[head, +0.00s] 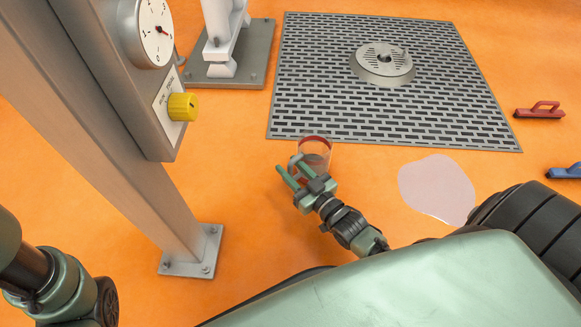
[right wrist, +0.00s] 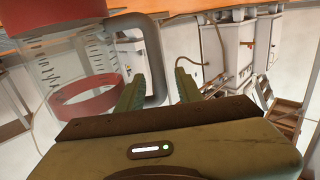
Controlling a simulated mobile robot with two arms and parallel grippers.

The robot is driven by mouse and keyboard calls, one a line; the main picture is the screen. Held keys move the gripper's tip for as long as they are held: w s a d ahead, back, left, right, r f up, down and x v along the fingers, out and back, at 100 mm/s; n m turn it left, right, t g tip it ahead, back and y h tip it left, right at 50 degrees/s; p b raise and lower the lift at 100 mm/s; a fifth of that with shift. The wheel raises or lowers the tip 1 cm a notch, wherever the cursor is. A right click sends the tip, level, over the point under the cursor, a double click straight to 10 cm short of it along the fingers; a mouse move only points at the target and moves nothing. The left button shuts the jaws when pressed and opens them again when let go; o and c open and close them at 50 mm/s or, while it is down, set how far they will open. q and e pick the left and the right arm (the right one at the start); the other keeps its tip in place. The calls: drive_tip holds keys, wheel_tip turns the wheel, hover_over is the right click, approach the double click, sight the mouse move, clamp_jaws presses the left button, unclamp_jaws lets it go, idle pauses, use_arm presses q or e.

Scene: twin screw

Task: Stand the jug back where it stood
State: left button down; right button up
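The jug (head: 316,152) is a clear cylinder with red at its rim and base and a grey handle. It stands upright on the orange floor, just in front of the grating in the head view. The right wrist view shows the jug (right wrist: 85,65) upside down in the picture, with graduation marks on its side. My right gripper (head: 294,172) is open at the jug's handle side. In the right wrist view the handle (right wrist: 157,60) shows in the gap between the fingers; I cannot tell whether they touch it. My left gripper is out of view.
A pale pink puddle (head: 437,188) lies right of the jug. A slotted grating (head: 330,75) carries a round grey fitting (head: 382,64). A post with a dial (head: 155,32) and yellow knob (head: 183,106) stands at left. Red (head: 540,111) and blue (head: 565,172) handled tools lie at right.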

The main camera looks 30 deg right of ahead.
drive_tip(key=s+d+p, duration=0.2)
drive_tip(key=s+p, duration=0.3)
drive_tip(key=s, duration=0.6)
drive_tip(key=shift+s, duration=0.35)
